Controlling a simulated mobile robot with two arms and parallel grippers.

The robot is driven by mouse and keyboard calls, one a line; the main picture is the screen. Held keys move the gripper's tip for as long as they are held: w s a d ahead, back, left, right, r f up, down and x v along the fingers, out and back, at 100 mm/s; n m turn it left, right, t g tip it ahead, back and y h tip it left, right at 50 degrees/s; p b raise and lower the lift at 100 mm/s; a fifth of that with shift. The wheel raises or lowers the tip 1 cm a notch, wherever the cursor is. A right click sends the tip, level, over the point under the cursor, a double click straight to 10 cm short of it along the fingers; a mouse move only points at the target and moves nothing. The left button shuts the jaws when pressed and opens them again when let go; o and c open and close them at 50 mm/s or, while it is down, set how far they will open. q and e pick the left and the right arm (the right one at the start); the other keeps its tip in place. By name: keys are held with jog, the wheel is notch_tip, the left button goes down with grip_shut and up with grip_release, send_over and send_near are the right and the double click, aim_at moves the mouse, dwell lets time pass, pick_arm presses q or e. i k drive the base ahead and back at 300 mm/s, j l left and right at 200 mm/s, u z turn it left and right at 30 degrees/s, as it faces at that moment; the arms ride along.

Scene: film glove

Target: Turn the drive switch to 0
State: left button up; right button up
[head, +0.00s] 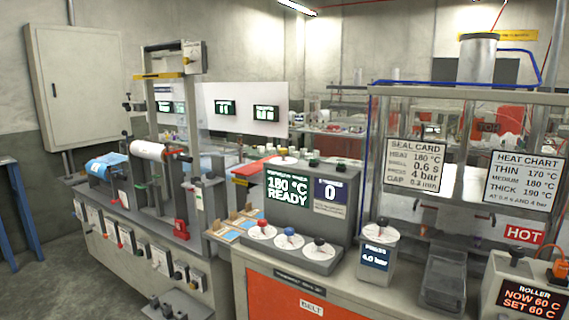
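No label reading "drive" is legible, so I cannot tell which control is the drive switch. On the left machine's front is a row of small switch boxes with knobs (124,236); their markings are too small to read. On the middle console, three white dials carry a red knob (262,224), a blue knob (289,232) and a black knob (319,242). The console's displays read "180 °C READY" (287,190) and "0" (331,190). A red handle (181,229) stands at the left machine's right end. Neither of my grippers is in view.
A press post with a dark knob (382,222) reads "4.0 bar". A roller box (530,297) reads 60 C. A "HOT" sign (525,235) hangs on the right machine's clear guard. Bare floor (60,285) shows at the lower left.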

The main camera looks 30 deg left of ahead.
aim_at(283, 152)
jog(key=i+j, duration=0.15)
jog(key=j, duration=0.2)
jog(key=i+j, duration=0.15)
jog(key=j, duration=0.2)
jog(key=i+j, duration=0.2)
jog(key=j, duration=0.15)
jog(key=i+j, duration=0.15)
jog(key=j, duration=0.2)
jog(key=i+j, duration=0.15)
jog(key=j, duration=0.2)
